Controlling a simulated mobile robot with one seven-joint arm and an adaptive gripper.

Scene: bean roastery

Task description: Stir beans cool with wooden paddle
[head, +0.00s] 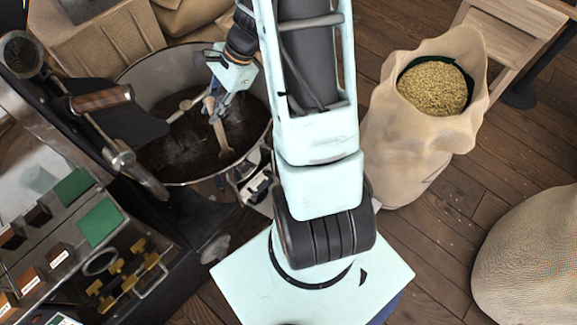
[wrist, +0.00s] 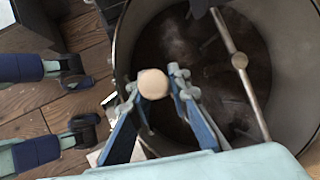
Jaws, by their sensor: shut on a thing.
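The wooden paddle (head: 220,138) stands tilted in the round metal cooling bin, its lower end against the dark beans (head: 180,145). My gripper (head: 214,98) is above the bin and shut on the paddle's upper part. In the wrist view, my gripper (wrist: 155,88) has its two fingers on either side of the paddle's round end (wrist: 152,83); the rest of the paddle is hidden below it. The bin's rim (wrist: 122,45) and dark beans (wrist: 200,60) show around it. How deep the paddle reaches is hard to tell.
A metal stirring bar with a hub (wrist: 240,62) crosses the bin near the paddle. The roaster's wood-handled part (head: 100,100) hangs over the bin's left side. A sack of pale beans (head: 400,135) stands right.

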